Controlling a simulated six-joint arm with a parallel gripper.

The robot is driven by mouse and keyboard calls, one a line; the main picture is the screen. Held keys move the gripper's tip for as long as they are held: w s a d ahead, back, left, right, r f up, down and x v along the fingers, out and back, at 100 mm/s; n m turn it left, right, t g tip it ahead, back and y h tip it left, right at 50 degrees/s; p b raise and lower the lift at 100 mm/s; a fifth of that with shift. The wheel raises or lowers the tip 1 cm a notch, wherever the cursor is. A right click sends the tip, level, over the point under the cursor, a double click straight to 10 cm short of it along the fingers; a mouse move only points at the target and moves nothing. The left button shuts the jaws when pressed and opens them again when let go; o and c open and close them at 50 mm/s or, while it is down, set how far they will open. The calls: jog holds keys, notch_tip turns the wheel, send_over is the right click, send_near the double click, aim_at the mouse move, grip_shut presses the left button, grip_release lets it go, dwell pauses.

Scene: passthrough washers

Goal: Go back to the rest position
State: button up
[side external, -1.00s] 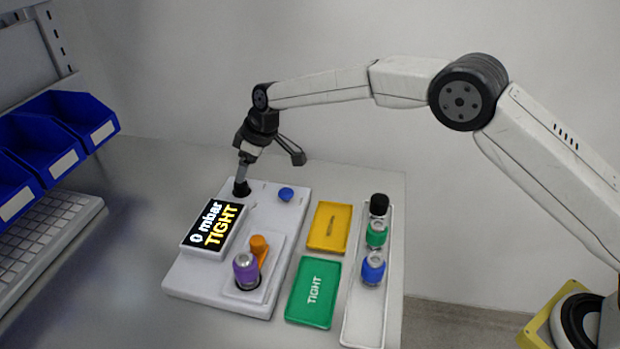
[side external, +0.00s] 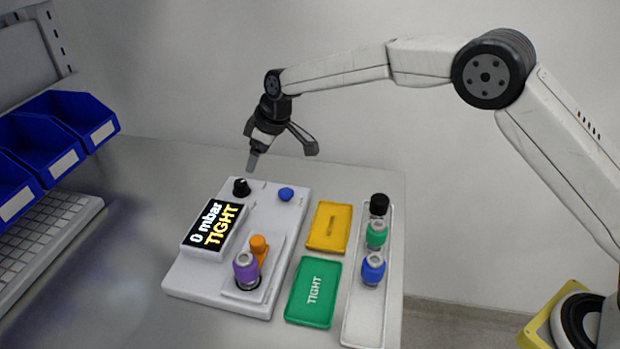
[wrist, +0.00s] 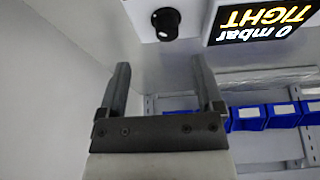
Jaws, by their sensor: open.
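My gripper (side external: 254,163) hangs in the air just above and behind the black knob (side external: 241,187) on the white test device (side external: 190,282). In the wrist view my gripper (wrist: 162,80) has its two fingers spread with nothing between them. The black knob also shows in the wrist view (wrist: 166,22), beyond the fingertips and apart from them. The device's display (side external: 215,224) reads "0 mbar TIGHT". A purple-topped part (side external: 246,268) stands in the device's front socket, beside an orange clamp (side external: 259,248). A blue button (side external: 286,194) is on the device's back right.
A yellow tray (side external: 328,227) and a green tray (side external: 313,292) marked "TIGHT" lie right of the device. A white rack (side external: 363,322) holds black, green and blue-topped parts. Blue bins (side external: 72,125) and a keyboard (side external: 45,232) are at left. The air above the table is free.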

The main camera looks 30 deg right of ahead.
jog(key=s+d+m+h, duration=0.1)
jog(key=s+d+m, duration=0.2)
jog(key=s+d, duration=0.4)
jog(key=s+d+f+m+h, duration=0.1)
jog(key=s+d+m, duration=0.1)
jog(key=s+d, duration=0.6)
jog(key=s+d+f+m+h, duration=0.1)
jog(key=s+d+m, duration=0.2)
jog(key=s, duration=1.5)
jog(key=d, duration=0.4)
jog(key=shift+d+m+g, duration=0.3)
jog(key=shift+d, duration=0.05)
